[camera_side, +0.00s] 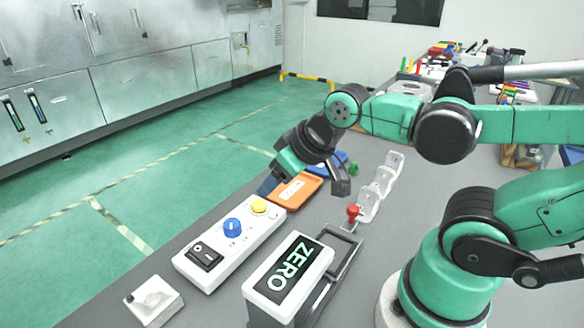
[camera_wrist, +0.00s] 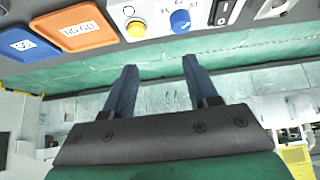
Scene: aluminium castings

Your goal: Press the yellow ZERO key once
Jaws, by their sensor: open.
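The yellow key (camera_side: 258,206) is a round button at the far end of a white control panel (camera_side: 222,262). My gripper (camera_side: 268,186) hangs near the panel's far end, beside the orange tray and a little above and beyond the key. In the wrist view my gripper's (camera_wrist: 159,64) two blue fingers are spread apart with nothing between them. They appear apart from the key. A white-topped box with a black plate reading ZERO (camera_side: 290,272) stands right of the panel.
The panel also carries a blue knob (camera_side: 232,227) and a black rocker switch (camera_side: 205,256). An orange tray (camera_side: 298,190), marked NO GO in the wrist view, lies past the panel, with a blue tray (camera_wrist: 28,44) beside it. A red-knobbed lever (camera_side: 353,212) stands to the right.

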